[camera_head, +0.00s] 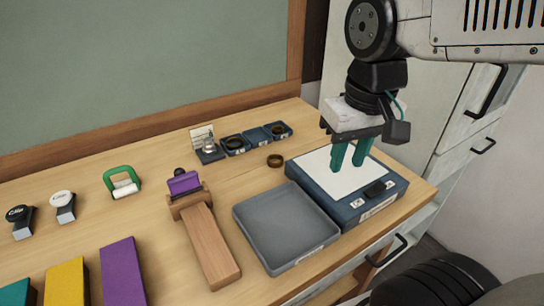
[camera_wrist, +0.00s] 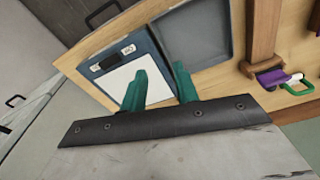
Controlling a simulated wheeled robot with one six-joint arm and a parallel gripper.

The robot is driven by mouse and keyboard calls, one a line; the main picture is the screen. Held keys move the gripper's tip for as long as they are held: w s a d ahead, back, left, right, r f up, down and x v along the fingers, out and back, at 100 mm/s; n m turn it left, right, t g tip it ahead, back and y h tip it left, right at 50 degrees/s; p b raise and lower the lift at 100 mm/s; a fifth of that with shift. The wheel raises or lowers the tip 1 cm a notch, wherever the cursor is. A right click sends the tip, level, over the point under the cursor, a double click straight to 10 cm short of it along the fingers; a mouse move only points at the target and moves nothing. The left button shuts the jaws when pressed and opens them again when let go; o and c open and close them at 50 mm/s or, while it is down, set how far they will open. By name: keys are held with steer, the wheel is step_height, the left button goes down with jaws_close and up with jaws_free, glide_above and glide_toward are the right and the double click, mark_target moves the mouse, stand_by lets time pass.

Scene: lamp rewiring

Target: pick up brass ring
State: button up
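A small brass-brown ring (camera_head: 275,163) lies on the bare wooden table in the head view, just left of the blue box with a white top (camera_head: 335,180). Similar dark rings sit in small blue trays behind it, one at the left (camera_head: 234,146) and one at the right (camera_head: 279,133). My gripper (camera_head: 351,164) has teal fingers pointing down over the white top, to the right of the loose ring. The fingers are apart with nothing between them; the wrist view shows the same gap (camera_wrist: 160,90). I cannot make out any ring in the wrist view.
A grey empty tray (camera_head: 285,262) stands in front of the blue box. A wooden stand with a purple piece (camera_head: 209,240) is left of it. A green-handled roller (camera_head: 121,181) and two labelled clips are further left. A board (camera_head: 140,65) rises behind the table.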

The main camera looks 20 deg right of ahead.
steer(key=w+f, duration=0.1)
steer(key=w, duration=1)
steer(key=m+g, duration=0.1)
steer(key=m, duration=0.1)
glide_above(268, 159)
step_height(268, 159, down, 11)
steer(key=shift+r, duration=0.1)
step_height(268, 159, down, 7)
steer(key=shift+s+f, duration=0.1)
steer(key=shift+f, duration=0.4)
jaws_close()
